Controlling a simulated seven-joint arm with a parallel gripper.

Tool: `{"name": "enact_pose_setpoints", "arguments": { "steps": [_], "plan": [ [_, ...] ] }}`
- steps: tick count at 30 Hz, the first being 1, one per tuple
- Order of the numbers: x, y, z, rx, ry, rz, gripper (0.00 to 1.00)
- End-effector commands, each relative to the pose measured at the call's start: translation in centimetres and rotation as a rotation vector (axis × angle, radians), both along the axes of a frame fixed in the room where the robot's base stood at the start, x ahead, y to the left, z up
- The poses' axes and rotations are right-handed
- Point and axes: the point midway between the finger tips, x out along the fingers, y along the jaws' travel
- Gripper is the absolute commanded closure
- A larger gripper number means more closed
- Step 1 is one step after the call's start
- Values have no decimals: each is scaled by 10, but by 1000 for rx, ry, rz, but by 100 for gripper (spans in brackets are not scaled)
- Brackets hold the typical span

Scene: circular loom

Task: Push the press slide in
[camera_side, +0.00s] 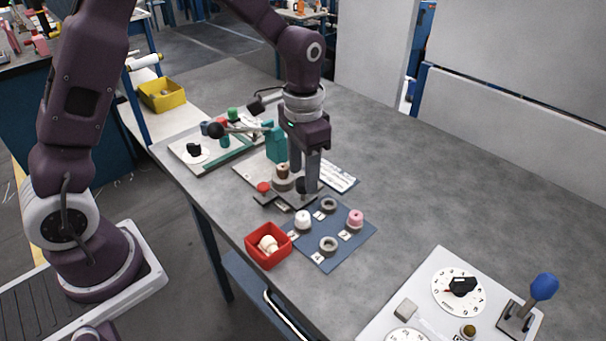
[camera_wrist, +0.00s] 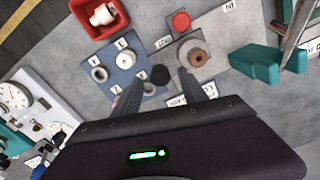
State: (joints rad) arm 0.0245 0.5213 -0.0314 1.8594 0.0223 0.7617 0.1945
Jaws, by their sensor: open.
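The press is a teal upright frame (camera_side: 275,143) on a pale base plate; it also shows in the wrist view (camera_wrist: 262,68). The press slide (camera_side: 288,201) is a grey plate in front of it, with a brown spool (camera_side: 283,171) on a round grey seat. The spool shows in the wrist view (camera_wrist: 195,57) beside the slide's black knob (camera_wrist: 160,75). My gripper (camera_side: 305,183) points down over the slide's near end. Its fingers are apart, with the knob between the fingertips in the wrist view (camera_wrist: 161,82). Contact with the knob cannot be told.
A red button (camera_side: 263,187) stands beside the slide. A blue mat (camera_side: 345,240) holds white and pink spools and grey rings. A panel with dials (camera_side: 410,312) stands front right. The table's right back is clear.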

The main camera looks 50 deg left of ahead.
Motion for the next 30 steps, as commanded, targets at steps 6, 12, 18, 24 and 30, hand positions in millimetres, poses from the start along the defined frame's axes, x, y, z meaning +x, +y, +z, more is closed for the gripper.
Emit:
{"name": "enact_pose_setpoints", "arguments": {
  "steps": [6, 12, 18, 24, 30],
  "plan": [
    [0, 0, -14, 0, -1, 0, 50],
    [0, 0, -14, 0, -1, 1, 58],
    [0, 0, -14, 0, -1, 1, 97],
    [0, 0, -14, 0, -1, 1, 100],
    [0, 0, -14, 0, -1, 1, 100]
  ]
}}
